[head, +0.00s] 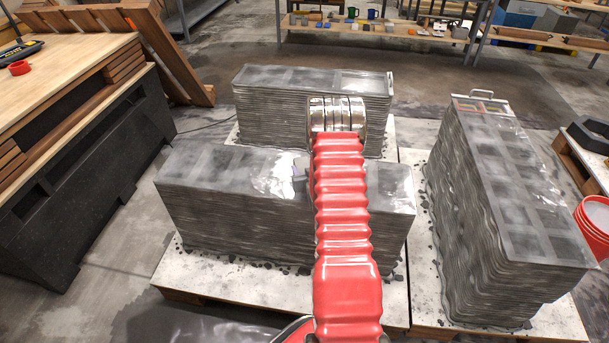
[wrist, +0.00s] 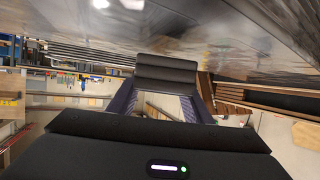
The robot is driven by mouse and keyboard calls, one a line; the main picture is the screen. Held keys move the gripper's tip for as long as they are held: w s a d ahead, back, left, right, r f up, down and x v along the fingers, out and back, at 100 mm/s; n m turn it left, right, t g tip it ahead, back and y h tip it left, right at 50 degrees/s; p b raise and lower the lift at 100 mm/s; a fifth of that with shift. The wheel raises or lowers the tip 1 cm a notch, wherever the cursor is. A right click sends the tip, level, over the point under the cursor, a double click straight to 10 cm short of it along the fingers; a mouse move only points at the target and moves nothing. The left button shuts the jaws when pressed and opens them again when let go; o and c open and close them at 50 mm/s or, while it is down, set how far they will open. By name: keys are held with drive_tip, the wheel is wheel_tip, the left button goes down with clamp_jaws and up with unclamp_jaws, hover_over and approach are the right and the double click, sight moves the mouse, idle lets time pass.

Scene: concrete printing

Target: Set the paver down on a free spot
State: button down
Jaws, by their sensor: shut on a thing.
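The paver (wrist: 167,72) is a dark grey block across the tips of my gripper (wrist: 166,88) in the wrist view. The two dark fingers are shut on it, one at each side. A glossy grey surface fills the top of that view, close to the paver. Whether they touch cannot be told. In the head view my red-sleeved arm reaches over the near printed concrete block (head: 215,168) and hides most of the gripper. A small grey patch shows left of the arm, too little to identify.
Another printed block (head: 290,78) stands behind, and a long one (head: 500,180) at the right carries a small handled frame (head: 482,106) at its far end. Their tops look mostly bare. A workbench (head: 60,75) is left, a red bucket (head: 594,225) right, shelving (head: 400,35) behind.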

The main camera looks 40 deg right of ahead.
drive_tip(key=shift+f, duration=1.35)
drive_tip(key=shift+f, duration=0.1)
drive_tip(key=c, duration=0.9)
unclamp_jaws()
drive_tip(key=shift+s, duration=0.1)
drive_tip(key=v, duration=1.2)
